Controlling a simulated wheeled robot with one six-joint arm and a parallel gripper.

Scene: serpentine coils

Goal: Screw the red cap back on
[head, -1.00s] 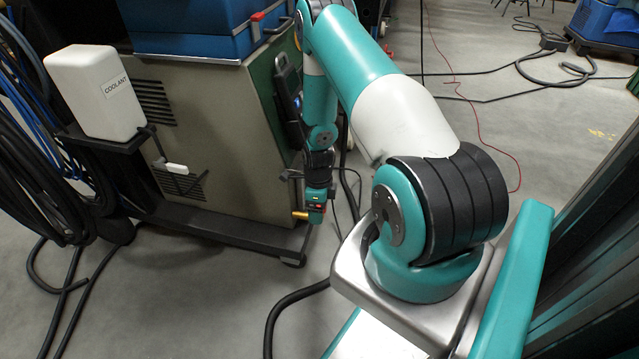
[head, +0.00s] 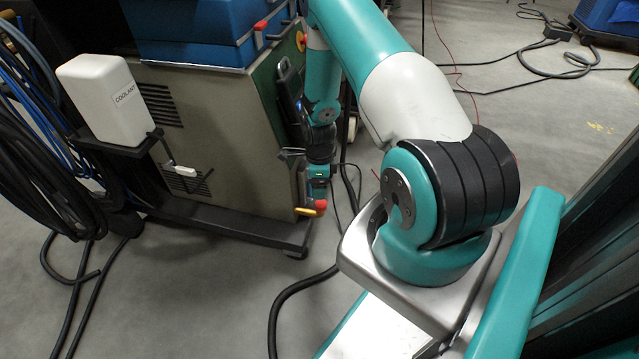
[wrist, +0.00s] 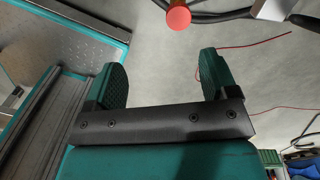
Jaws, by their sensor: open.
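My gripper (wrist: 164,78) is open in the wrist view, its two dark teal fingers apart with only floor seen between them. A round red piece (wrist: 178,18) shows beyond the fingertips at the top of the wrist view, apart from them. In the head view a small red rounded piece (head: 321,206) sits beside a yellow end (head: 305,212), just below my wrist near the cabinet's lower right corner. I cannot tell for certain whether either is the red cap. A white bottle labelled COOLANT (head: 103,100) stands on a dark bracket shelf at the left; no red cap shows on it.
The beige cabinet (head: 220,150) stands close behind my gripper, with a blue box (head: 190,35) on top and a dark base rail. Black and blue hoses (head: 40,150) hang at the far left. Cables lie on the floor; the front floor is mostly clear.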

